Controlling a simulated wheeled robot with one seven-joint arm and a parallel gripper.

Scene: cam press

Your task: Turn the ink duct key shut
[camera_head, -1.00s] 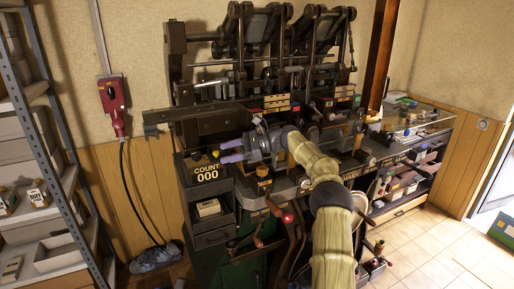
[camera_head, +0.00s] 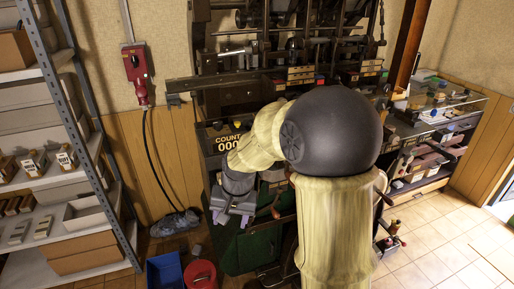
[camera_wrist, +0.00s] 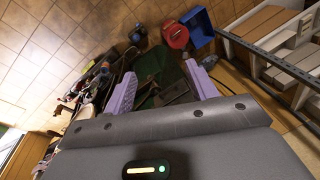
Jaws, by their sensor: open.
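My gripper (camera_head: 231,214) points down in front of the press's green lower cabinet (camera_head: 252,248), below the COUNT 000 sign (camera_head: 228,143). Its two lavender fingers are apart with nothing between them; they also show in the wrist view (camera_wrist: 161,87). The press (camera_head: 235,100) stands behind my arm, which hides much of its middle and right front. I cannot pick out the ink duct key in either view. In the wrist view, the press's front with several levers and knobs (camera_wrist: 88,85) lies to the left of the fingers, small and dark.
A blue bin (camera_head: 165,272) and a red bucket (camera_head: 201,274) stand on the floor left of the cabinet. A metal shelf rack (camera_head: 75,115) with boxes is at the left. A red switch box (camera_head: 135,62) hangs on the wall. The tiled floor at right is clear.

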